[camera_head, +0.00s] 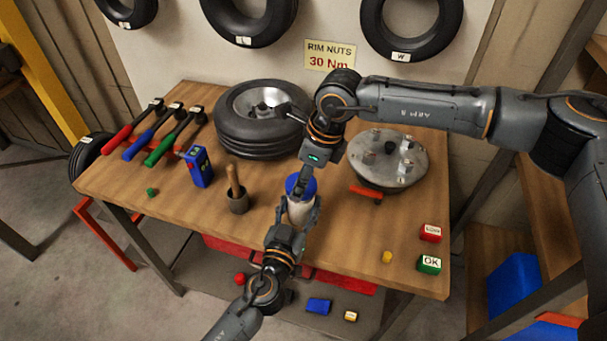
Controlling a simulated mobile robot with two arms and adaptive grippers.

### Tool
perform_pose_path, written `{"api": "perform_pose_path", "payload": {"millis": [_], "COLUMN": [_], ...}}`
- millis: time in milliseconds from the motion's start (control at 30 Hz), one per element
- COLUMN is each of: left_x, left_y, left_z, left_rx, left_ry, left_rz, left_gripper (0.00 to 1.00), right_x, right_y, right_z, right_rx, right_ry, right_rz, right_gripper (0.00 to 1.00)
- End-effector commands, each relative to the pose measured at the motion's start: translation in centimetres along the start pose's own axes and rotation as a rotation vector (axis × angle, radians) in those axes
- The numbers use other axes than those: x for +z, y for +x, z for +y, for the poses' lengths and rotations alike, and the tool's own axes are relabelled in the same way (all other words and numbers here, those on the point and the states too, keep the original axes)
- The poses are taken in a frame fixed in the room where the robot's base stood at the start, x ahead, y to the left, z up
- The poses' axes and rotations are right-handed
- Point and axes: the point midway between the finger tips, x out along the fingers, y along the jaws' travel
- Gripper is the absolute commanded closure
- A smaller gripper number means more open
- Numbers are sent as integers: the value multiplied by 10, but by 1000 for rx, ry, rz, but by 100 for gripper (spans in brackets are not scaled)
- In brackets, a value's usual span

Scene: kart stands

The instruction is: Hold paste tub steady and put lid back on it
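The paste tub (299,213) is a pale, upright tub near the front middle of the wooden table. Its blue lid (292,184) is at the tub's top; whether it is seated or just above the rim cannot be told. My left gripper (297,213) comes from the front, with a finger on each side of the tub, shut around its body. My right gripper (301,188) points down from above at the lid. One finger crosses the lid's near side, and the gripper looks shut on it; the far finger is hidden.
A tyre (256,137) lies behind, and a metal hub plate (377,171) at right. Wrenches (174,138) lie at left. The table's front left is mostly clear.

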Motion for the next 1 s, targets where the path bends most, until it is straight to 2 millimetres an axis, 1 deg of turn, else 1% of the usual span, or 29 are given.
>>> {"api": "perform_pose_path", "payload": {"millis": [267, 600, 1000], "left_x": [0, 0, 0], "left_y": [0, 0, 0], "left_z": [0, 0, 0], "left_rx": [0, 0, 0], "left_ry": [0, 0, 0], "left_rz": [0, 0, 0], "left_gripper": [100, 100, 100], "right_x": [0, -4, -5], "right_y": [1, 17, 17], "right_z": [0, 0, 0], "right_rx": [1, 0, 0], "right_ry": [0, -2, -1], "right_rz": [0, 0, 0], "right_gripper": [51, 51, 51]}}
